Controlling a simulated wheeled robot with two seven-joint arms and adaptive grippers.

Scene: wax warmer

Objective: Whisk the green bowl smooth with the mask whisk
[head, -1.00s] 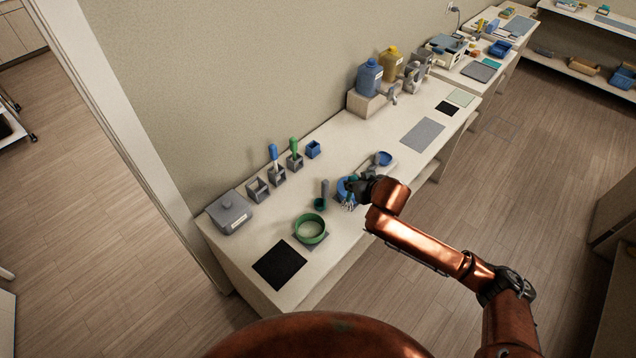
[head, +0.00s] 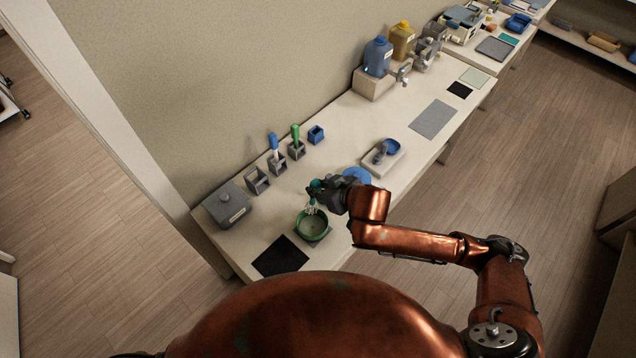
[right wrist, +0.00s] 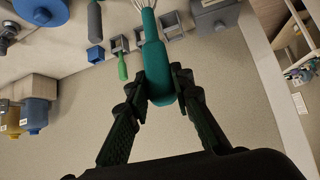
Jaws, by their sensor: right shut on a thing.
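My right gripper (head: 323,192) is over the bowl's back edge, shut on the mask whisk (head: 312,208). The whisk's wires point down at the back part of the bowl; I cannot tell whether they touch what is inside. In the right wrist view, the gripper (right wrist: 164,88) clasps the whisk's teal handle (right wrist: 154,55) between both fingers, and the wires run off the top edge. My left gripper is not in view.
A black mat (head: 280,257) lies left of the bowl, a grey lidded box (head: 228,204) behind it. Holders with blue and green tools (head: 277,160) stand along the wall. A blue bowl (head: 357,175) is partly hidden behind my gripper; a white tray (head: 398,160) lies beyond.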

